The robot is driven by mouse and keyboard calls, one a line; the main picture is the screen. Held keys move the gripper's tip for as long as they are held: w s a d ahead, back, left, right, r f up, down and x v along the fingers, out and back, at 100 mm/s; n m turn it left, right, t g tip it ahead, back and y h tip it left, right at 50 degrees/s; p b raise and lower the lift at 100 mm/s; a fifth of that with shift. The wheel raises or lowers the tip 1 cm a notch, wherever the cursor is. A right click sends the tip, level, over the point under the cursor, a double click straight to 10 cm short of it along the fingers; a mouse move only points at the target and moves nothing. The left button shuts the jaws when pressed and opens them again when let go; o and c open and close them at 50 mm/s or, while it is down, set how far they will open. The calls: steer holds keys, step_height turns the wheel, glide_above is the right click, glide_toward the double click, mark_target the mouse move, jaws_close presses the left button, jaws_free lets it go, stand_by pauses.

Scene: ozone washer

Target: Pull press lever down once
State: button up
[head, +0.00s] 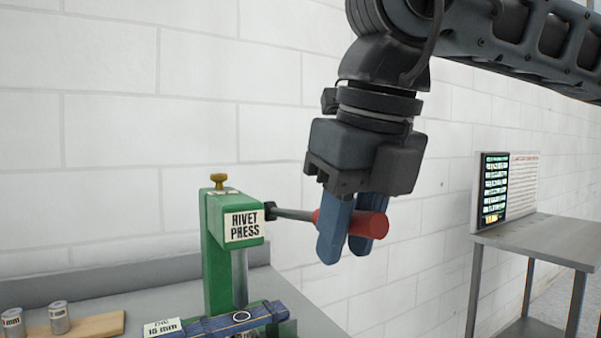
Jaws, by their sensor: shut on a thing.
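The green rivet press (220,262) stands on a grey bench, with a "RIVET PRESS" label on its head. Its lever (292,214) sticks out to the right from a dark hub, nearly level and tilted slightly down. The lever ends in a red handle (372,224). My gripper (345,250) reaches down from above, its blue fingers shut around the red handle. The handle's outer end shows to the right of the fingers; part of its middle is hidden behind them.
Small labelled metal cylinders (59,318) stand on or by a wooden board (95,326) at the left of the grey bench (165,296). A white brick wall is behind. A metal side table (545,238) with a display panel (495,189) stands at the right.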

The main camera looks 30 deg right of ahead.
steer(key=shift+f, duration=0.25)
steer(key=shift+s+f+b, duration=0.15)
steer(key=shift+f+b, duration=1.1)
steer(key=shift+b, duration=0.2)
steer(key=shift+f, duration=0.1)
steer(key=shift+f+b, duration=1.3)
steer(key=shift+b, duration=0.2)
steer(key=shift+r, duration=0.15)
steer(key=shift+r+p, duration=0.7)
steer(key=shift+r, duration=1.15)
